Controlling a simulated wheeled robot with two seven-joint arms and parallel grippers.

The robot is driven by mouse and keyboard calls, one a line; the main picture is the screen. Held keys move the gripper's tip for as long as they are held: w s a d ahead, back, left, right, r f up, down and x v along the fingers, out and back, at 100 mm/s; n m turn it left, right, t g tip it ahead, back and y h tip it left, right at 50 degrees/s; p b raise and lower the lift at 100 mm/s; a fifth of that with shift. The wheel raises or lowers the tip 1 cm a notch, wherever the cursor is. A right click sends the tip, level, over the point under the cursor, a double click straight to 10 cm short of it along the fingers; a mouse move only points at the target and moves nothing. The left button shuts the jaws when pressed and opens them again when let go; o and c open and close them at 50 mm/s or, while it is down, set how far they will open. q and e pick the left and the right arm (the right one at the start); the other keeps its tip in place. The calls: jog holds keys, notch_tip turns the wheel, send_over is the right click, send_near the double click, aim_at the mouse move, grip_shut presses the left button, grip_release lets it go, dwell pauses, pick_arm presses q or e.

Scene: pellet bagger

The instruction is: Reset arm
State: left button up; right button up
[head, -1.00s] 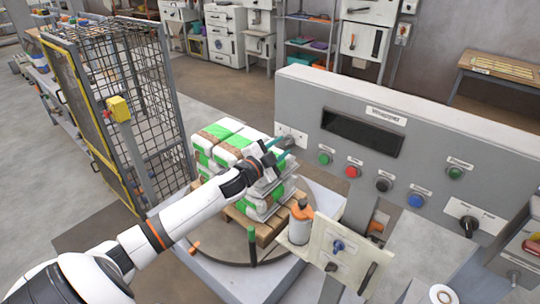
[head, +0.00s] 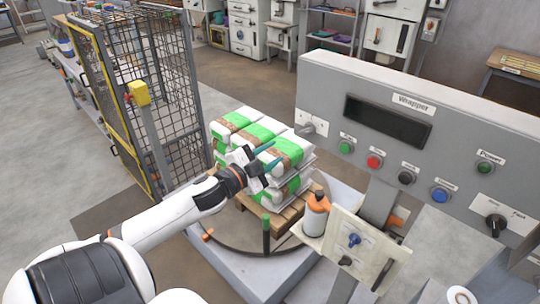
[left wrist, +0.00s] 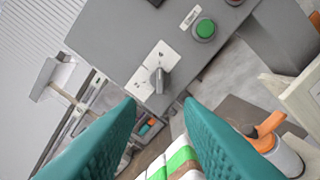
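My left arm reaches in from the lower left in the head view. Its gripper (head: 262,157) has teal fingers held apart, with nothing between them. The gripper appears in front of a stack of white, green and brown bags (head: 239,121) on a wooden pallet. In the left wrist view the open teal fingers (left wrist: 163,125) frame a grey panel (left wrist: 125,45) with a rotary switch (left wrist: 158,80) and a green button (left wrist: 204,29). In the head view the panel (head: 450,122) is labelled Wrapper and has several buttons and a dark display. My right gripper is not in view.
A round turntable (head: 225,234) carries the pallet. A wire mesh guard (head: 160,90) with a yellow frame stands at left. An orange and white bottle (head: 315,213) stands beside a cream control plate (head: 352,241). Open floor (head: 245,75) lies behind.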

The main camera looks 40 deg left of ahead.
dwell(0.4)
